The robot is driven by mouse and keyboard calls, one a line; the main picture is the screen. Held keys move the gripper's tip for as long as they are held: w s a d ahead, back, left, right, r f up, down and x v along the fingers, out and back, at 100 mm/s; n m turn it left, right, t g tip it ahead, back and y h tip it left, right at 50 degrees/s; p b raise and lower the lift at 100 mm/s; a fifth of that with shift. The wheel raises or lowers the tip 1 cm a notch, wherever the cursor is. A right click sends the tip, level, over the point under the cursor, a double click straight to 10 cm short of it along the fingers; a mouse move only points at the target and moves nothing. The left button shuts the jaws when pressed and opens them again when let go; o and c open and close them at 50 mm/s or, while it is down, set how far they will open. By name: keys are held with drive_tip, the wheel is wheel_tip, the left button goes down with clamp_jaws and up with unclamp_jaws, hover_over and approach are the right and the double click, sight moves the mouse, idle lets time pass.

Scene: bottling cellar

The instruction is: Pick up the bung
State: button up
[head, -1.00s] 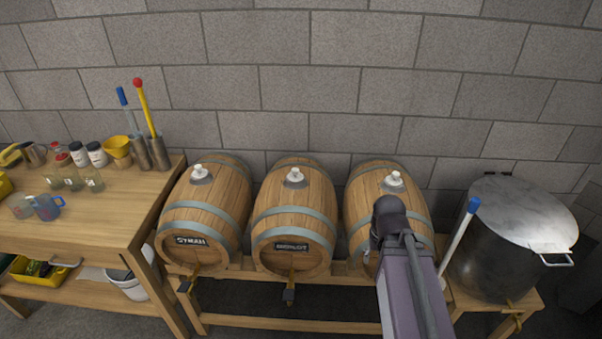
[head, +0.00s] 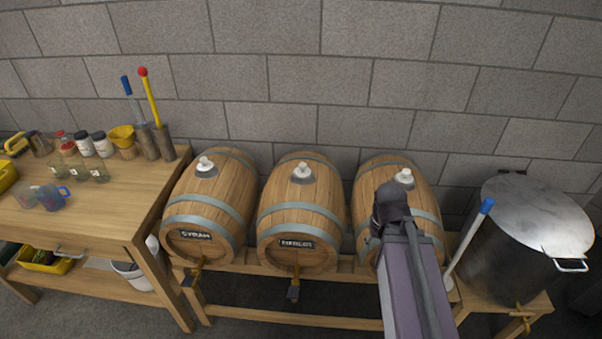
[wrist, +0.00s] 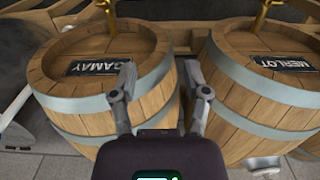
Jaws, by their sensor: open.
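Each of the three barrels has a white bung on top in the head view: on the left barrel (head: 205,166), on the middle barrel (head: 302,171) and on the right barrel (head: 404,178). The left label reads SYRAH; my arm hides the right one's label. In the wrist view, my gripper (wrist: 157,78) is open and empty above the gap between the GAMAY barrel (wrist: 80,122) and the MERLOT barrel (wrist: 262,100). A white bung (wrist: 262,163) shows at the lower edge there, on the MERLOT barrel. My gripper's fingers are hidden in the head view.
The barrels lie on a wooden rack (head: 320,321) against a block wall. A wooden bench (head: 95,215) with jars, cups and upright tools stands left. A large lidded steel pot (head: 505,250) stands right, with a blue-tipped rod (head: 468,235) beside the right barrel.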

sight(302, 165)
drive_tip(key=shift+o, duration=0.3)
drive_tip(key=shift+w+a, duration=0.35)
drive_tip(key=shift+w, duration=0.15)
drive_tip(key=w+a+r+m+t+h, duration=0.1)
drive_tip(key=w+a+h, duration=0.1)
drive_tip(key=w+a, duration=0.1)
drive_tip(key=w+a+r+m+t+h, duration=0.1)
drive_tip(key=w+a+m+h, duration=0.1)
drive_tip(key=w+a, duration=0.2)
drive_tip(key=w+a+r+m+t+h, duration=0.1)
drive_tip(key=w+a+m+h, duration=0.1)
drive_tip(key=w+a, duration=0.1)
drive_tip(key=shift+w+a+r+h+b, duration=0.15)
drive_tip(key=shift+w+a+h+b, duration=0.2)
drive_tip(key=shift+w, duration=0.45)
drive_tip(key=w+a+r+t, duration=0.1)
drive_tip(key=a, duration=0.2)
drive_tip(key=w+a+r+m+t+h, duration=0.1)
drive_tip(key=a, duration=0.2)
drive_tip(key=w+a+r+m+t+h, duration=0.1)
drive_tip(key=a+r, duration=0.1)
drive_tip(key=a, duration=0.2)
drive_tip(key=shift+w+a, duration=0.1)
drive_tip(key=shift+w, duration=0.25)
drive_tip(key=a+r+m+t+h, duration=0.1)
drive_tip(key=a+r+m+t, duration=0.1)
drive_tip(key=a, duration=0.7)
wheel_tip(302, 165, up, 2)
drive_tip(key=shift+w+a+t, duration=0.4)
drive_tip(key=shift+t, duration=0.5)
